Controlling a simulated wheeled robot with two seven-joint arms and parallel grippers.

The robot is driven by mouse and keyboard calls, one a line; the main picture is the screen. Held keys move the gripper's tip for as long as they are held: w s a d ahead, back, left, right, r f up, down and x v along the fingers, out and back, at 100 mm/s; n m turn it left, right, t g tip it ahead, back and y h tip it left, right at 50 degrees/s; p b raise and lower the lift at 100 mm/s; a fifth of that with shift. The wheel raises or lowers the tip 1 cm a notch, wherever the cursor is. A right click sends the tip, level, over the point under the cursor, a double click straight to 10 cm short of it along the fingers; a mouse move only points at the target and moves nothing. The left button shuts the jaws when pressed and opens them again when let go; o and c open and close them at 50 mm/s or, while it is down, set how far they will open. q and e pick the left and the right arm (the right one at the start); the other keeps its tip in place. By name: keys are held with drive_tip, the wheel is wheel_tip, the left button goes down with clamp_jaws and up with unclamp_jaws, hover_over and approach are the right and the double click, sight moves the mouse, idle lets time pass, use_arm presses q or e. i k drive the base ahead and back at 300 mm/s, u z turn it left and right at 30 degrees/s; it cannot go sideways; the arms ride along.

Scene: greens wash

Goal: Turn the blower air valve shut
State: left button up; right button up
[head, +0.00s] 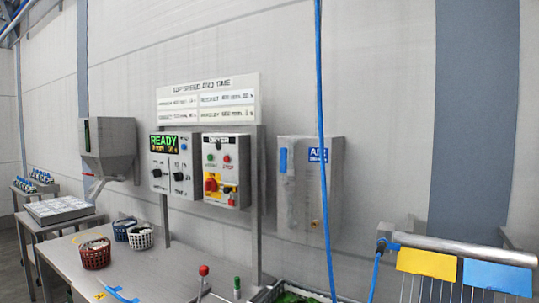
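No valve is clearly readable as the blower air valve. A grey wall box (305,190) has a blue label (318,155), seemingly reading "AIR", and an upright blue handle-like piece (283,160) at its upper left. At the lower right, a metal cylinder (460,248) has a small blue fitting (393,246) at its left end, where a blue hose (375,275) joins. I cannot tell which of these is the valve or how it is set. Neither of my grippers is in view.
A control panel (175,163) reads "READY"; a dryer panel (226,172) with a red-and-yellow switch is beside it. A blue hose (322,120) hangs before the wall box. The metal table (150,270) holds several baskets. A red-knobbed lever (203,270) stands at the front.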

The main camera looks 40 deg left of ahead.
sight(283, 163)
drive_tip(key=k, duration=0.25)
drive_tip(key=u, duration=1.05)
